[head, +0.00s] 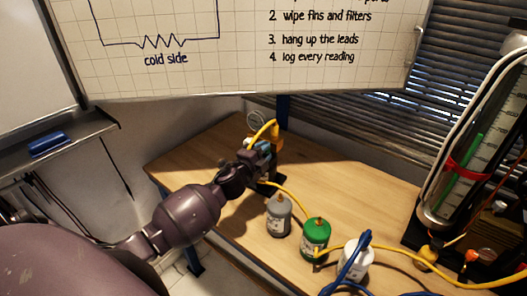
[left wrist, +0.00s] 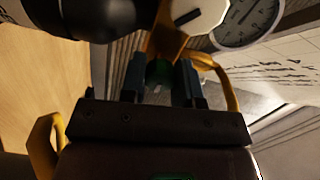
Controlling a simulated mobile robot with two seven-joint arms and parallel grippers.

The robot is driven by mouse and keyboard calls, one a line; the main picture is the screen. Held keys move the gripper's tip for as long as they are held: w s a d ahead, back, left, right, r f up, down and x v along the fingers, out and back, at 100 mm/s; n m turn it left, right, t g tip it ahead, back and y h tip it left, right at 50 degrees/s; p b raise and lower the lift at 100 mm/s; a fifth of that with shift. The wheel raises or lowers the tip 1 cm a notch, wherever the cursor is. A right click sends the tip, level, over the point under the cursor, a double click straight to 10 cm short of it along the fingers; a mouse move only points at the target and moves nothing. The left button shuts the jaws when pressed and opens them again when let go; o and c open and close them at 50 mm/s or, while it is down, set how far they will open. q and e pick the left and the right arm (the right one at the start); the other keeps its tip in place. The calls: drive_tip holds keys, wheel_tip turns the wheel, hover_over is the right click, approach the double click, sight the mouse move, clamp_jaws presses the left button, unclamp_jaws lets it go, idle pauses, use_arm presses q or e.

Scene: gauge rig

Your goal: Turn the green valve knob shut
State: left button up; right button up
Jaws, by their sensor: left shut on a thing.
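The green valve knob (left wrist: 159,72) shows in the left wrist view, between the two fingers of my left gripper (left wrist: 161,78). The fingers are shut on its sides. In the head view my left gripper (head: 262,149) reaches the yellow-orange fitting (head: 277,146) at the back of the table, and the knob is hidden there. A round gauge (head: 257,120) stands just behind the gripper; its dial (left wrist: 246,20) also shows at the top right of the left wrist view. My right gripper is not in view.
A grey bottle (head: 279,216), a green bottle (head: 316,240) and a white bottle (head: 354,263) stand on the wooden table (head: 345,188). A yellow hose (head: 392,257) runs along the front right. A tall scaled instrument (head: 470,140) stands at right. The table's middle right is clear.

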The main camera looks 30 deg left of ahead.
use_arm(q)
drive_tip(key=o, duration=0.9)
drive_tip(key=shift+s+d, duration=0.1)
drive_tip(key=shift+s, duration=5.3)
drive_tip(key=s+d+f+n+g, duration=0.2)
drive_tip(key=s+d+f+n, duration=0.1)
drive_tip(key=s+f+n, duration=0.2)
drive_tip(key=s+d+f+n+g, duration=0.2)
drive_tip(key=s+d+f+n, duration=0.2)
drive_tip(key=s+f+n, duration=0.1)
drive_tip(key=s+d+f+n+g, duration=0.2)
drive_tip(key=s+d+f+n, duration=0.1)
drive_tip(key=s+f+n, duration=0.2)
drive_tip(key=shift+s+d+f, duration=0.1)
drive_tip(key=shift+s+f, duration=0.6)
drive_tip(key=shift+s, duration=0.3)
drive_tip(key=shift+s+d+f, duration=0.1)
drive_tip(key=shift+s+f, duration=0.55)
drive_tip(key=shift+s, duration=0.35)
